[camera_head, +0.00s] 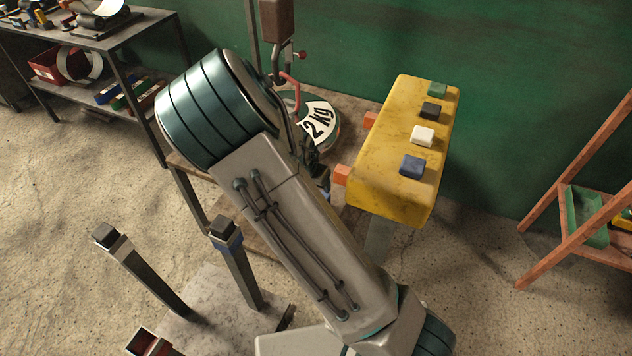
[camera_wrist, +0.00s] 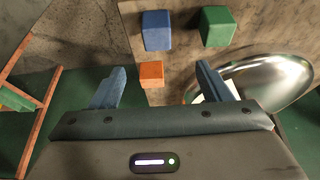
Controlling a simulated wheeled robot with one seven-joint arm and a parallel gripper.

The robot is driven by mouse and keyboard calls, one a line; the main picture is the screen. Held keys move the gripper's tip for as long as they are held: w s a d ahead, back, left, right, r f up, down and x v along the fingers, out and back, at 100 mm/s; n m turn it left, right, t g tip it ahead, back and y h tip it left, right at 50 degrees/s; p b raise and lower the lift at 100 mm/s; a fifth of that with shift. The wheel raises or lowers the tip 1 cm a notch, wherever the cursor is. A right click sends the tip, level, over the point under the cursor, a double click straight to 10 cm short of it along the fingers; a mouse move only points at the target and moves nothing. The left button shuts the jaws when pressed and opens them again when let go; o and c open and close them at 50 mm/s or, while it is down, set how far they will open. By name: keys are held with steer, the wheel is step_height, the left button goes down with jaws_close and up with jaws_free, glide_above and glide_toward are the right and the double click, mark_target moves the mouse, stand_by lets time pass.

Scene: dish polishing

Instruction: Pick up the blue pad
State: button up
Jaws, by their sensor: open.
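In the wrist view the blue pad (camera_wrist: 156,31), a small block, sits on a brown tabletop, ahead of my gripper (camera_wrist: 161,68). My gripper's two blue fingers are spread wide with nothing held between them. The pad lies beyond the fingertips, apart from them. A green block (camera_wrist: 217,26) sits to the right of the pad, with a gap between. An orange block (camera_wrist: 151,74) shows between the fingers, closer than the pad. In the head view my arm hides most of the table, and I cannot make out this pad there.
A shiny metal dish (camera_wrist: 270,80) lies right of the fingers. A yellow box (camera_head: 385,185) with small green, black, white and blue blocks on top stands right of my arm. Two posts (camera_head: 238,265) stand at lower left. An orange rack (camera_head: 575,225) stands at right.

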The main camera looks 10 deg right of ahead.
steer(key=b+x, duration=0.2)
steer(key=x, duration=0.6)
steer(key=shift+w+d+f+b, duration=0.2)
steer(key=shift+d+b, duration=0.05)
steer(key=shift+b, duration=0.1)
steer(key=x, duration=0.1)
steer(key=b+x, duration=0.1)
steer(key=x, duration=0.2)
steer(key=shift+s+d+f, duration=0.15)
steer(key=shift+s, duration=0.15)
steer(key=shift+w+d+f, duration=0.1)
steer(key=shift+w+f, duration=0.15)
steer(key=shift+f, duration=0.2)
steer(key=c, duration=1.2)
